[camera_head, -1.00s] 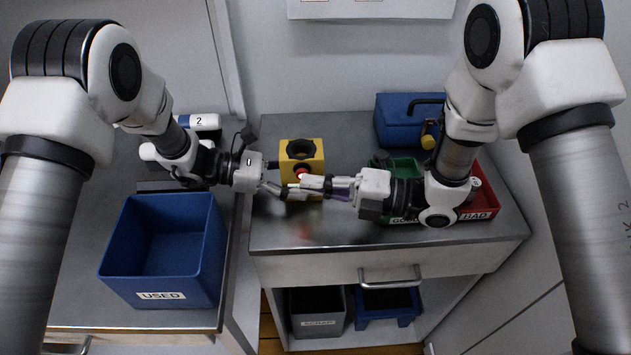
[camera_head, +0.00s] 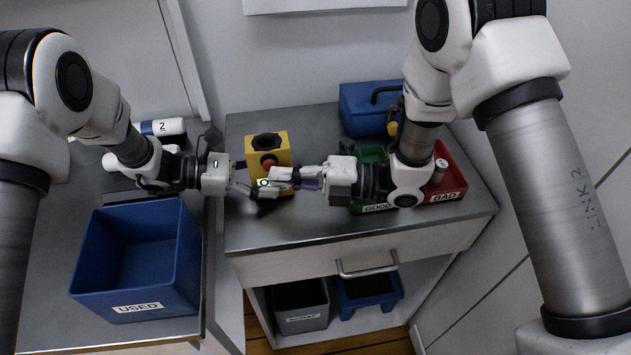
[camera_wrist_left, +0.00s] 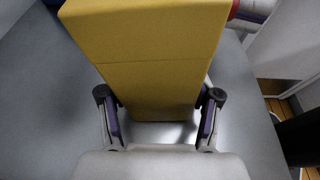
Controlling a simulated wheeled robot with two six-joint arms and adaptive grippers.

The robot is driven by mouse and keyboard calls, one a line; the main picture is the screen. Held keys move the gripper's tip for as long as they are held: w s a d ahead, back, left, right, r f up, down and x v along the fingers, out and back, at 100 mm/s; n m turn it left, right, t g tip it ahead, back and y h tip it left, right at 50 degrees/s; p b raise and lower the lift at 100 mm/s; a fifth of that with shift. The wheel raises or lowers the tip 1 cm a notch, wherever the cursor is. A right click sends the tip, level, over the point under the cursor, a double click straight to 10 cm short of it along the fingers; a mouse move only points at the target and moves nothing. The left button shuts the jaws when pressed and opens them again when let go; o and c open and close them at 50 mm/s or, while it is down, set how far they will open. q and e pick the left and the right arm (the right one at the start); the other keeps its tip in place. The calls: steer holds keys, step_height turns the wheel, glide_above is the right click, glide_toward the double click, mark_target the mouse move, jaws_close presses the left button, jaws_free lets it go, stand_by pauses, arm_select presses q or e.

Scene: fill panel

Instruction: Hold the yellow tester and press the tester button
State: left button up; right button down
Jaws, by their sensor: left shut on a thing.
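The yellow tester (camera_head: 283,157) stands upright on the grey right-hand bench top, with a dark round opening on top and a red button (camera_head: 268,161) on its front. My left gripper (camera_head: 252,191) is shut on its lower part from the left. In the left wrist view the tester (camera_wrist_left: 155,60) sits between the two purple-padded fingers (camera_wrist_left: 160,118). A small pale-green light (camera_head: 263,183) shows beside the tips.
A green GOOD bin (camera_head: 374,208) and a red BAD bin (camera_head: 455,187) stand right, partly behind my right arm. A blue box (camera_head: 362,112) stands behind them. A blue USED bin (camera_head: 135,270) is on the left bench. The right bench's front is clear.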

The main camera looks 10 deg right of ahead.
arm_select(q)
steer(key=shift+c, duration=0.3)
arm_select(e)
steer(key=s, duration=0.1)
steer(key=s+d, duration=0.1)
steer(key=shift+s+r, duration=0.1)
steer(key=shift+s, duration=0.3)
arm_select(q)
steer(key=shift+w, duration=0.1)
arm_select(e)
steer(key=v, duration=0.8)
steer(key=shift+d, duration=0.25)
steer(key=shift+s+d, duration=0.2)
arm_select(q)
steer(key=o, duration=0.9)
steer(key=v, duration=1.2)
